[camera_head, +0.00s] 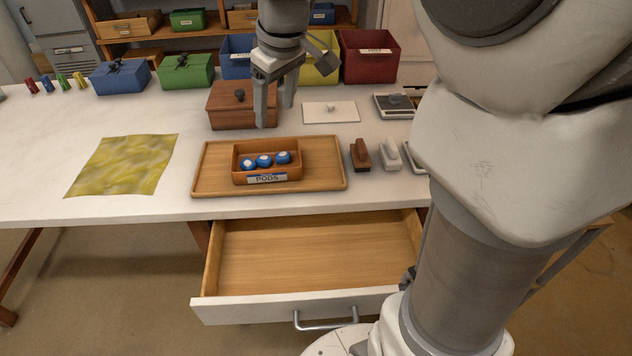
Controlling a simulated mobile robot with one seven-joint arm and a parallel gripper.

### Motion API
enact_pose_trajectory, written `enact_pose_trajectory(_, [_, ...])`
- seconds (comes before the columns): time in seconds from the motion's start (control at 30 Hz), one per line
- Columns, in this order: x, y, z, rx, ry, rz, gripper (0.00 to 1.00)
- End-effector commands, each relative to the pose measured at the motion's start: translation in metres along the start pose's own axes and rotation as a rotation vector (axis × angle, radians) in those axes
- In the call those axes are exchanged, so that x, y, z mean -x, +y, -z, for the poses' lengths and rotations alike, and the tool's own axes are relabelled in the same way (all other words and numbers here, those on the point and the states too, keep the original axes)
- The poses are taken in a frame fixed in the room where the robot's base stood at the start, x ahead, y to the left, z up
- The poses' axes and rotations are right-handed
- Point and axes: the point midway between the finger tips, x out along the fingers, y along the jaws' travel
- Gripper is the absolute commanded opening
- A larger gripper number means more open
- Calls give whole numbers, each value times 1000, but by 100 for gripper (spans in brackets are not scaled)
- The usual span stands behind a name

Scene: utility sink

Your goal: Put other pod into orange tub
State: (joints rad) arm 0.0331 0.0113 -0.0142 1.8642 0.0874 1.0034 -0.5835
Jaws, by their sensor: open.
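The orange tub (267,148), labelled PODS, stands on a wooden tray at the front of the white table. Three blue-and-white pods (264,160) lie inside it in a row. I see no pod outside the tub in this view. My gripper (275,114) points down, open and empty, above and behind the tub, in front of the brown wooden box (231,107). Its fingers are apart from the tub and the pods.
An empty drawer (310,250) stands open below the table's front edge. The wooden tray (328,174) has bare room around the tub. Brushes (360,155) stand right of it, a yellow cloth (122,165) lies left. Lidded boxes and a red bin (370,60) line the back.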

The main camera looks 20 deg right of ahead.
Motion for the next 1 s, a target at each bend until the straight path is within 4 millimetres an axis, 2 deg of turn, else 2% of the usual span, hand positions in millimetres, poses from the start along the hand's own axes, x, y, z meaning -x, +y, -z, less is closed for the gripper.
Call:
enact_pose_trajectory(0.03, [11,-8,-11,-29,16,-12,72])
enact_pose_trajectory(0.1, [22,-19,-27,-73,31,-26,72])
enact_pose_trajectory(0.3, [43,-47,-72,-198,82,-62,72])
enact_pose_trajectory(0.6, [50,-84,-141,-387,162,-104,72])
enact_pose_trajectory(0.8, [44,-97,-168,-463,197,-115,72])
enact_pose_trajectory(1.0, [42,-101,-175,-484,205,-116,72])
